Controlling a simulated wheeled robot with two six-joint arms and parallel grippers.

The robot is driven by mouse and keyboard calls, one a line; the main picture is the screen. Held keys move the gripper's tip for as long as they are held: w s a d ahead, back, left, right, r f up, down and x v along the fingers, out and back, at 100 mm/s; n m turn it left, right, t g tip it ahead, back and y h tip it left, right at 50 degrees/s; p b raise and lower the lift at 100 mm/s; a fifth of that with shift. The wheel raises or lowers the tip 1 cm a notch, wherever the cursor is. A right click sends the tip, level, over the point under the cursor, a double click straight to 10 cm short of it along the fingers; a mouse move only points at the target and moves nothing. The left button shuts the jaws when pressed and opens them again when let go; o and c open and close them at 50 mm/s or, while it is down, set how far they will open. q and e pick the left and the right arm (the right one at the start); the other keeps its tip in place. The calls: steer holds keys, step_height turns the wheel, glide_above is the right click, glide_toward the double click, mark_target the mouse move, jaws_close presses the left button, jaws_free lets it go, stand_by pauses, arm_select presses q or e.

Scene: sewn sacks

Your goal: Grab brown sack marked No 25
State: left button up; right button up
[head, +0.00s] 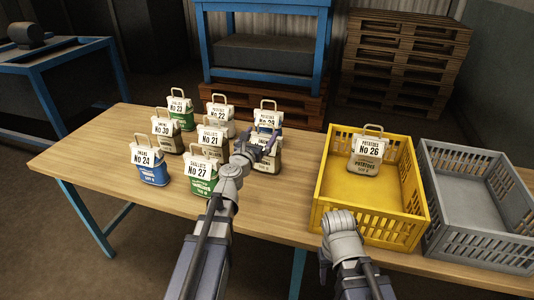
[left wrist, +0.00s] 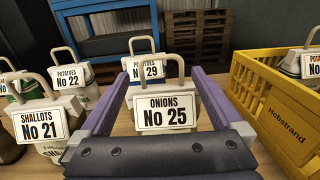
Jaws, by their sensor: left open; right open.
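The sack marked Onions No 25 (left wrist: 166,112) stands upright in the left wrist view, its loop handle up and its white label facing me. In the head view its brown body (head: 268,160) shows behind my left gripper (head: 259,146), and its label is hidden. My left gripper is open, with its purple fingers on either side of the sack in the left wrist view (left wrist: 160,80). I cannot tell whether they touch it. My right gripper (head: 341,224) is open and empty at the front of the yellow crate (head: 375,222); its fingertips are hard to make out.
Close by stand sacks No 29 (head: 267,122), No 21 (head: 211,140), No 27 (head: 200,170), No 22 (head: 219,112) and several others. Sack No 26 (head: 368,152) is in the yellow crate. A grey crate (head: 470,240) is at the right. The table's left end (head: 90,150) is clear.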

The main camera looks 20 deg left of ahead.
arm_select(q)
steer(key=w, duration=0.7)
steer(key=shift+w+d+f, duration=0.25)
steer(key=shift+w+d, duration=0.1)
steer(key=shift+d, duration=0.05)
steer(key=shift+s, duration=0.1)
jaws_close()
stand_by(0.5)
